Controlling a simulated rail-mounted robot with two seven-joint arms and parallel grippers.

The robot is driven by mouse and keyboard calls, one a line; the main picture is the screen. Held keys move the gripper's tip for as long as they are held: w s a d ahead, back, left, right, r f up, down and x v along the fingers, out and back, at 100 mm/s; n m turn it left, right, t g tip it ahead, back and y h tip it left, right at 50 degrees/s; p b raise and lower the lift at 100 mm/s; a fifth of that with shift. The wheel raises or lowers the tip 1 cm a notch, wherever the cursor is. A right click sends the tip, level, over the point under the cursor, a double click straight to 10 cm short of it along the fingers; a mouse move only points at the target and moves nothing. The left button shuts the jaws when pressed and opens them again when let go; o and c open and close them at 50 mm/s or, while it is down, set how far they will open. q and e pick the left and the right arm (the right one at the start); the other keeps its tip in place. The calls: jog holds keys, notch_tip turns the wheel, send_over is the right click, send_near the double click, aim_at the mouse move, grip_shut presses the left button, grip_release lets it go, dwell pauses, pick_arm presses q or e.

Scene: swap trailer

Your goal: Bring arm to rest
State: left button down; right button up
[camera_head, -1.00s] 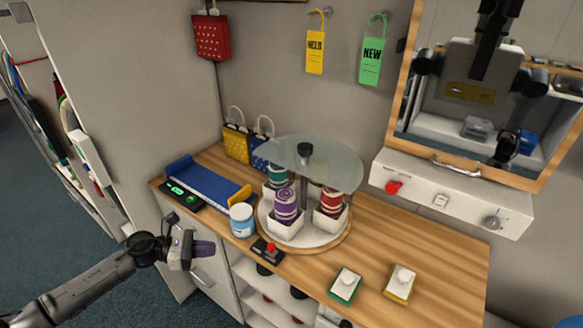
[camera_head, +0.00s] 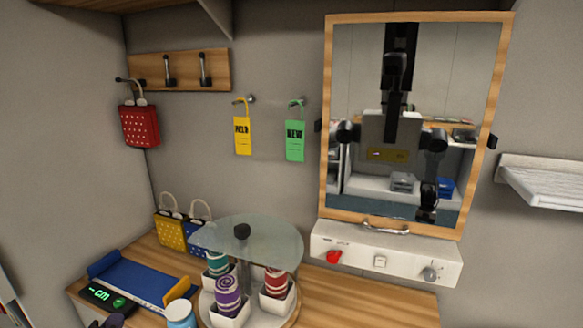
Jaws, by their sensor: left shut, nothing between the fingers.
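Only the dark purple-grey fingertips of my left gripper (camera_head: 108,322) show, at the bottom left edge of the head view. They are shut with nothing between them, just in front of the black device with a green display (camera_head: 108,297). The rest of my left arm is below the frame. My right gripper does not show directly.
A glass-topped turntable (camera_head: 247,243) with purple, teal and red rolls stands on the wooden counter (camera_head: 345,300), beside a white-blue jar (camera_head: 180,314) and a blue tray (camera_head: 140,280). Behind are yellow (camera_head: 171,234) and blue bags, a mirror (camera_head: 412,120) and a control panel (camera_head: 385,252).

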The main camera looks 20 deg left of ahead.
pick_arm(q)
jog(key=s+d+f+n+g+p, duration=0.2)
jog(key=s+d+f+n+g, duration=0.85)
jog(key=s+d+n, duration=0.3)
jog(key=s+d+h+p, duration=0.2)
jog(key=s+d, duration=0.3)
jog(key=d, duration=0.7)
jog(key=s+d+r+n+g+h+p, duration=0.1)
jog(key=s+d+h+p, duration=0.2)
jog(key=d, duration=0.9)
jog(key=shift+s+h, duration=1.1)
jog(key=shift+g, duration=0.25)
